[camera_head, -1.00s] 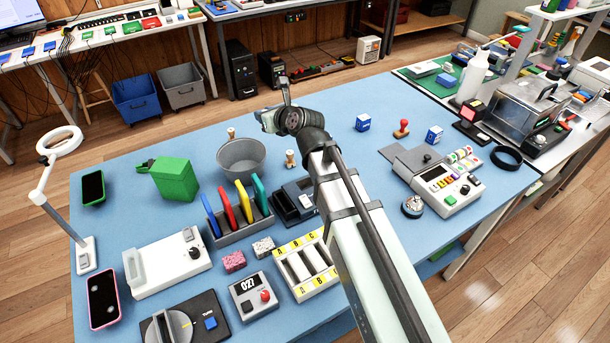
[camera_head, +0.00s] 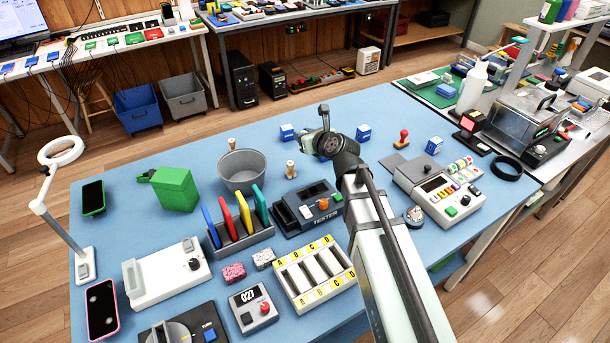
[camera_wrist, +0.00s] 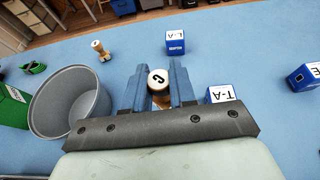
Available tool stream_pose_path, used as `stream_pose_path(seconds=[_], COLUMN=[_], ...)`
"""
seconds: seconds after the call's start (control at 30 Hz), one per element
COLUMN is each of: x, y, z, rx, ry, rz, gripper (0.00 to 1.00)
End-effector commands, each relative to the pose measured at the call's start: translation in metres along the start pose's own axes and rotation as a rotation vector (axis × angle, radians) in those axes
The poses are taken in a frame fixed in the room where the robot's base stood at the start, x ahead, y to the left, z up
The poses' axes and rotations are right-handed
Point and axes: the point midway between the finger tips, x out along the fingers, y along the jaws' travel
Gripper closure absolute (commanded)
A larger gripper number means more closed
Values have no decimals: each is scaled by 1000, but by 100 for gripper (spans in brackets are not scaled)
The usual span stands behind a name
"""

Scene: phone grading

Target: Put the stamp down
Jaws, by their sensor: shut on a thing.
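My gripper (camera_wrist: 158,88) is shut on a stamp (camera_wrist: 158,79) with a round, pale top marked C, seen between the blue fingers in the wrist view. Its lower end is mostly hidden, so I cannot tell whether it touches the table. In the head view my gripper (camera_head: 318,142) is above the back middle of the blue table, and the held stamp is not clear there. Another (camera_head: 232,143) stands behind the bucket. A red-handled stamp (camera_head: 403,137) stands further right.
Blue labelled cubes stand around my gripper: one behind it (camera_head: 287,132), one right of it (camera_head: 363,133), one further right (camera_head: 434,145). The tester (camera_head: 308,208) lies in front. Bare blue tabletop (camera_head: 330,100) lies behind the cubes.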

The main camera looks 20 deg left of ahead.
Motion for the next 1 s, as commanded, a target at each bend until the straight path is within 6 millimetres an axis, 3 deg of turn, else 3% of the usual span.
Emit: stream_pose_path(seconds=[0.3, 1.0], x=[16, 35], y=[0, 0], z=[-38, -85], rx=[2, 0], ry=[2, 1], rz=[1, 0], gripper=[100, 100])
